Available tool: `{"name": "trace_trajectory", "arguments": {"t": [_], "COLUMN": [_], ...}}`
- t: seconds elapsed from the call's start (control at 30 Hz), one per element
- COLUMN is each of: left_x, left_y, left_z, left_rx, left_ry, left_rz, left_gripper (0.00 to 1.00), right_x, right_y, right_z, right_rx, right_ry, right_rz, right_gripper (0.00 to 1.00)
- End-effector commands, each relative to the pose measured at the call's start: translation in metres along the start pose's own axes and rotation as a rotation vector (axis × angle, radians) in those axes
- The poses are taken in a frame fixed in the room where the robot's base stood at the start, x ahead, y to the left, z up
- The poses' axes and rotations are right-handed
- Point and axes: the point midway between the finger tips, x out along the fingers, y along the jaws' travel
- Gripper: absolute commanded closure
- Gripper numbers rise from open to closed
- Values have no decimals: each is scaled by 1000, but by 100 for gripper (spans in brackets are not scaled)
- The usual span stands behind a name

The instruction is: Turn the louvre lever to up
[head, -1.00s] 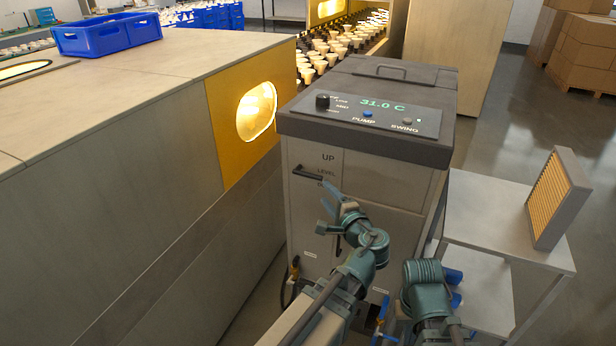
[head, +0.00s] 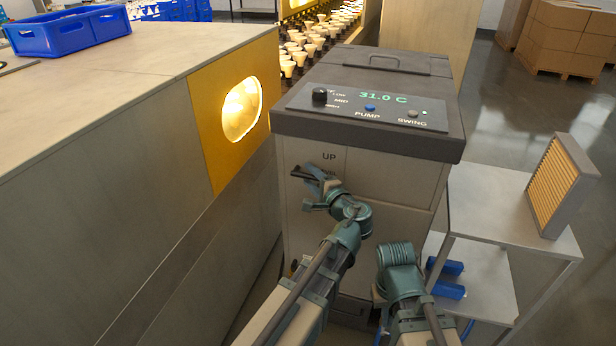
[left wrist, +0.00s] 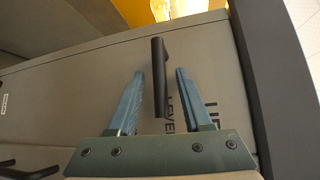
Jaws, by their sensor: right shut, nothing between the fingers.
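The louvre lever (head: 297,172) is a black bar on the front of the grey cooler cabinet (head: 390,185), under the word UP. In the left wrist view the lever (left wrist: 159,75) lies level with its end beside the word LEVEL. My left gripper (head: 308,180) is at the lever and partly covers it in the head view. In the left wrist view its two blue fingers (left wrist: 158,88) are open, one on each side of the lever, with gaps showing. My right gripper (head: 382,312) is low before the cabinet, mostly hidden by its own wrist, shut and empty.
The cabinet top has a control panel (head: 368,104) reading 31.0 C. A long bench (head: 120,75) with a blue crate (head: 68,32) stands left. A trolley (head: 490,205) with a framed filter (head: 560,187) and blue rolls stands right.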

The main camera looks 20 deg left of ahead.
Motion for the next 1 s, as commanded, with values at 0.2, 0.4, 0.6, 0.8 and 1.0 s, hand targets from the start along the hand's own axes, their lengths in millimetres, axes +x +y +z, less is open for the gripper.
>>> {"name": "trace_trajectory", "arguments": {"t": [0.2, 0.4, 0.6, 0.8, 1.0], "left_x": [0, 0, 0, 0, 0], "left_y": [0, 0, 0, 0, 0], "left_z": [0, 0, 0, 0, 0], "left_rx": [0, 0, 0, -1, -1], "left_ry": [0, 0, -1, -1, -1], "left_rz": [0, 0, 0, 1, 1], "left_gripper": [88, 100, 100, 100, 100], "right_x": [0, 0, 0, 0, 0], "right_y": [0, 0, 0, 0, 0], "right_z": [0, 0, 0, 0, 0], "right_rx": [0, 0, 0, 0, 0], "right_ry": [0, 0, 0, 0, 0], "right_rz": [0, 0, 0, 0, 0], "right_gripper": [100, 100, 100, 100, 100]}}
